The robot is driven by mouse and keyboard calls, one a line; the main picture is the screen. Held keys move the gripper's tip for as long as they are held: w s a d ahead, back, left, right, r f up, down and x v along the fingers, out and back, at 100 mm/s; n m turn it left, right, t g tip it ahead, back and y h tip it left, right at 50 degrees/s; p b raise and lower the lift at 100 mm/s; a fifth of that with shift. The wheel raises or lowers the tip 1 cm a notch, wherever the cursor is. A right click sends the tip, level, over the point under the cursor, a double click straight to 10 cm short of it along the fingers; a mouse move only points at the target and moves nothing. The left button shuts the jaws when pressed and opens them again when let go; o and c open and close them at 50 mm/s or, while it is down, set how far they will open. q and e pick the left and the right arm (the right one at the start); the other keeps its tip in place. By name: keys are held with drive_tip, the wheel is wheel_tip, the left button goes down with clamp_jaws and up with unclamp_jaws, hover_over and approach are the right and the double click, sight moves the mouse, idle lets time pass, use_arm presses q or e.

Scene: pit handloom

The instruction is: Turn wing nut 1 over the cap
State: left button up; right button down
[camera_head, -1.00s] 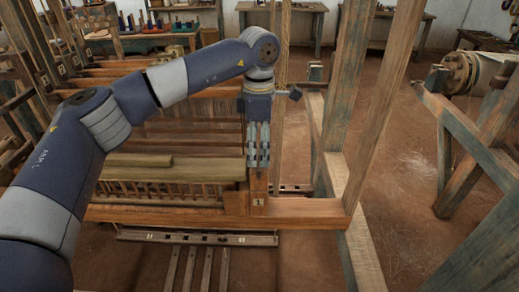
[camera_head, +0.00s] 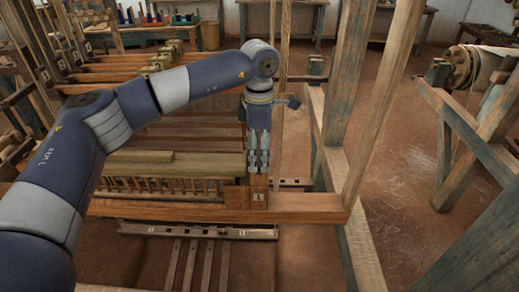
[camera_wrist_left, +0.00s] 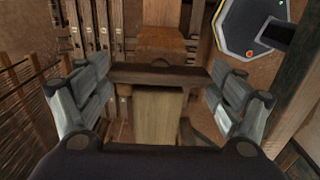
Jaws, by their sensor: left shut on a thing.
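My left gripper (camera_head: 258,168) points straight down over the wooden end block marked 1 at the loom's front right. In the left wrist view, its two fingers (camera_wrist_left: 160,82) stand at either end of a dark wooden bar, which I take for wing nut 1 (camera_wrist_left: 160,76). The gripper is shut on this bar, which lies crosswise between the fingers. A pale wooden piece (camera_wrist_left: 158,118) lies below the bar in that view, and a brown block above it. The long pale cap (camera_head: 205,167) runs left from the gripper. The nut is hidden in the head view. My right gripper is not in view.
A front rail (camera_head: 290,214) crosses before the block. Tall posts (camera_head: 347,85) stand close on the right. Treadles (camera_head: 190,265) lie below on the floor. A roller stand (camera_head: 455,75) is at far right. Open floor lies between posts and stand.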

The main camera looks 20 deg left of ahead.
use_arm(q)
drive_tip(key=shift+f, duration=0.1)
drive_tip(key=m+b, duration=0.2)
drive_tip(key=m, duration=0.1)
drive_tip(key=shift+f, duration=0.1)
drive_tip(key=m+b, duration=0.1)
drive_tip(key=m, duration=0.3)
drive_tip(key=m+b, duration=0.1)
drive_tip(key=m, duration=0.4)
drive_tip(key=shift+m, duration=0.4)
drive_tip(key=m, duration=0.3)
drive_tip(key=shift+m, duration=1.1)
drive_tip(key=o, duration=0.9)
